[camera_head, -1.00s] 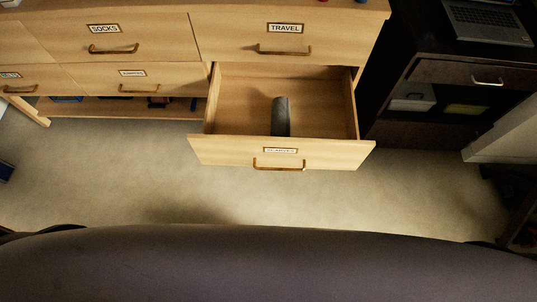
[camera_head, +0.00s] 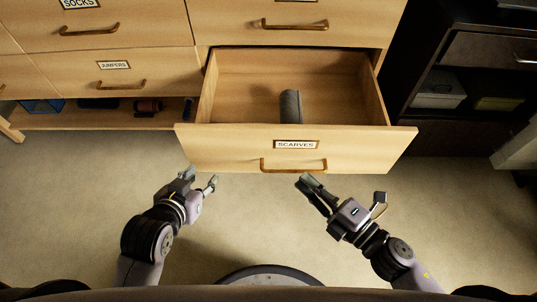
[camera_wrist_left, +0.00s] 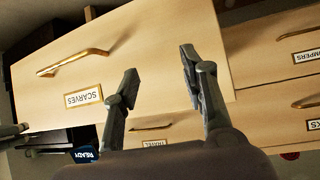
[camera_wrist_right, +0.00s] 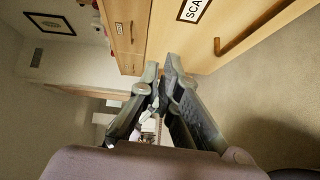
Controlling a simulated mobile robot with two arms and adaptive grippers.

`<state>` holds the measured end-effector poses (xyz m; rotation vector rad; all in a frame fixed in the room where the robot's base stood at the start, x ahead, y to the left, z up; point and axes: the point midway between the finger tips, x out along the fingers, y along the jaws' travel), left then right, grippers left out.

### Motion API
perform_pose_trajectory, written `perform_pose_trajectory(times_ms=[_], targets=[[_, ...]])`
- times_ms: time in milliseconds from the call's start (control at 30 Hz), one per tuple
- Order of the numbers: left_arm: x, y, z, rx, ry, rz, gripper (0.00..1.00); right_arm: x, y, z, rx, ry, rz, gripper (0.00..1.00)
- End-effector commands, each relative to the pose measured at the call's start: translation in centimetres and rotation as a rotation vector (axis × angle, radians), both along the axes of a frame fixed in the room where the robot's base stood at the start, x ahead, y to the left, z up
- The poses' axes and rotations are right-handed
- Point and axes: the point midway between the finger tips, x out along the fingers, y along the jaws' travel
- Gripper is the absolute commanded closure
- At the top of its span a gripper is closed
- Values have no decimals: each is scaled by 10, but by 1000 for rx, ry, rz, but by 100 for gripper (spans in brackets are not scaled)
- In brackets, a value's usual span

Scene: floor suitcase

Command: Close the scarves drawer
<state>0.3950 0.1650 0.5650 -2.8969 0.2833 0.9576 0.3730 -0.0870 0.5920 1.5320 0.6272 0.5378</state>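The scarves drawer is pulled out of the wooden dresser, its front panel (camera_head: 230,150) labelled SCARVES and its bar handle (camera_head: 293,166) facing me. A dark grey rolled item (camera_head: 290,106) lies inside. My left gripper (camera_head: 200,178) is open and empty, just before the panel's left part; the left wrist view shows the fingers (camera_wrist_left: 158,72) spread, with the panel (camera_wrist_left: 60,110) beyond. My right gripper (camera_head: 309,182) is just in front of and below the handle, apparently not gripping it. In the right wrist view its fingertips (camera_wrist_right: 161,72) are together with nothing visible between them; the handle (camera_wrist_right: 255,28) is to the right.
The travel drawer (camera_head: 240,20) above and the jumpers drawer (camera_head: 75,75) to the left are shut. A low shelf (camera_head: 100,122) with small items is below left. A dark cabinet (camera_head: 425,115) stands close on the right. The carpet (camera_head: 60,200) before the drawer is clear.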

Motion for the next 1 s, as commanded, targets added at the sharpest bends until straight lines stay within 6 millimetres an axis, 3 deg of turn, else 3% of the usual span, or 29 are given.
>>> perform_pose_trajectory(times_ms=[100,267,800,1000], targets=[[-3,0,12,-5,-29,0,60,-8,9,11,-16,-59,40,100],[-7,2,15,-1,-9,1,60,-3,17,17,-18,-73,49,100],[-58,20,-21,66,290,23,60,62,81,18,-16,-71,46,100],[-55,20,-21,62,278,22,60,90,81,15,-19,-69,44,100]])
